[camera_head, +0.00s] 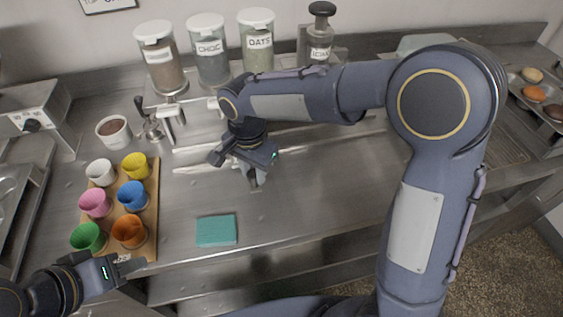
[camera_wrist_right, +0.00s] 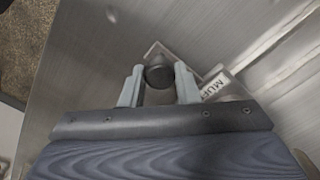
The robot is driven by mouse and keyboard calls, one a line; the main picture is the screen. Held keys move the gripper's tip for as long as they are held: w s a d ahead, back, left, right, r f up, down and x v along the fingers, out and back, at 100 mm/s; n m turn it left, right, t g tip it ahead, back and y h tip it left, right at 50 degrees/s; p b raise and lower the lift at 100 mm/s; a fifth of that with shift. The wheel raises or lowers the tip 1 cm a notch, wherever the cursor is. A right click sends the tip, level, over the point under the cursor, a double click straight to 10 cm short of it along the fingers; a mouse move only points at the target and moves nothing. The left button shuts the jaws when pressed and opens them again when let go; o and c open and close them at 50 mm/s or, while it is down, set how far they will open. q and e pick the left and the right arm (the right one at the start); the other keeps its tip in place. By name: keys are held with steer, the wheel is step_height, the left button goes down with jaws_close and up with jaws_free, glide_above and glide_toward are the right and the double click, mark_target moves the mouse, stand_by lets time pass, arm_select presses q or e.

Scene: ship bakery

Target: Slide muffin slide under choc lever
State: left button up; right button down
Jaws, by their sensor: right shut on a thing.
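My right gripper (camera_wrist_right: 159,88) is shut on a dark round knob (camera_wrist_right: 158,74), which stands on a pale metal plate. A label beginning "MU" (camera_wrist_right: 219,86) lies beside it, so this looks like the muffin slide (camera_wrist_right: 178,57). In the head view my right gripper (camera_head: 257,180) is low over the steel counter and hides most of the slide. The choc canister (camera_head: 209,62) stands behind, between two others. A small lever (camera_head: 212,103) shows below it, left of my right wrist. My left gripper (camera_head: 128,264) is at the lower left, by the cup board; its jaw gap is unclear.
A wooden board (camera_head: 153,200) holds several coloured cups at left. A brown-filled white cup (camera_head: 113,131) stands behind it. A teal sponge (camera_head: 216,230) lies near the counter's front edge. Rails (camera_head: 200,146) run along the counter.

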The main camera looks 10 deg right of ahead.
steer(key=shift+a, duration=2.3)
steer(key=c, duration=1.1)
jaws_free()
steer(key=s+r+b, duration=0.2)
steer(key=s+r, duration=1.1)
steer(key=s, duration=0.1)
